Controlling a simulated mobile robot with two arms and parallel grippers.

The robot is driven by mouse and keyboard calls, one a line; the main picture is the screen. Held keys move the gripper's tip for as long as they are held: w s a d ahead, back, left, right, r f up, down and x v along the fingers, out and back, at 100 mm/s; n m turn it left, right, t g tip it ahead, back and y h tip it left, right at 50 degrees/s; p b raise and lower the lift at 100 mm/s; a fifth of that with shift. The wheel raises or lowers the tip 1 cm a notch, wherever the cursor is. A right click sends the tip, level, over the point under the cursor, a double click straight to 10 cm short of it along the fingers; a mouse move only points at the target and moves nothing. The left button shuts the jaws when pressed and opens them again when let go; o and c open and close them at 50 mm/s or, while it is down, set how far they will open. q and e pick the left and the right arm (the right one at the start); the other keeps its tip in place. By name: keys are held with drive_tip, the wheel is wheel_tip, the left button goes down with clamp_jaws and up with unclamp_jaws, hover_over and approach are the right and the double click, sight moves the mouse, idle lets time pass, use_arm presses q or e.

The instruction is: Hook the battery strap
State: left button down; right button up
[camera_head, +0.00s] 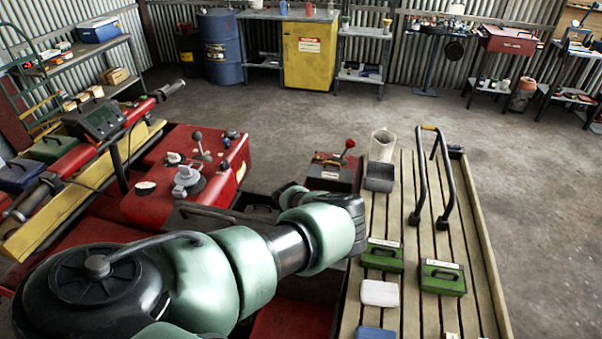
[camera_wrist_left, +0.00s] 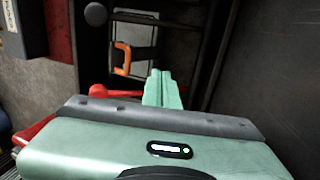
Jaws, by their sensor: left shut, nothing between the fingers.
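In the left wrist view my left gripper (camera_wrist_left: 158,75) is shut and empty, its pale green fingers together. Just beyond and left of the fingertips is an orange hook-shaped piece (camera_wrist_left: 122,58), perhaps part of the strap. It lies in front of a grey panel (camera_wrist_left: 143,36) in a dark recess; I cannot tell whether this is the battery. A gap seems to separate fingers and orange piece. In the head view my left arm reaches across the red machine (camera_head: 225,165), and its fingertips cannot be made out. My right gripper is not in view.
In the left wrist view a red lever (camera_wrist_left: 112,92) is close left of the fingers, and a dark wall (camera_wrist_left: 275,60) stands at right. In the head view a slatted deck (camera_head: 408,190) carries a black hoop handle (camera_head: 420,190) and green boxes (camera_head: 442,278).

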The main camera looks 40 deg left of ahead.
use_arm(q)
drive_tip(key=shift+w+a+f, duration=0.3)
drive_tip(key=shift+w+a, duration=0.05)
drive_tip(key=shift+w, duration=0.25)
drive_tip(key=shift+w+a+f, duration=0.3)
drive_tip(key=shift+w+f, duration=0.05)
drive_tip(key=shift+w, duration=0.3)
drive_tip(key=shift+w+a+f, duration=0.3)
drive_tip(key=shift+w+a, duration=0.05)
drive_tip(key=shift+w, duration=0.25)
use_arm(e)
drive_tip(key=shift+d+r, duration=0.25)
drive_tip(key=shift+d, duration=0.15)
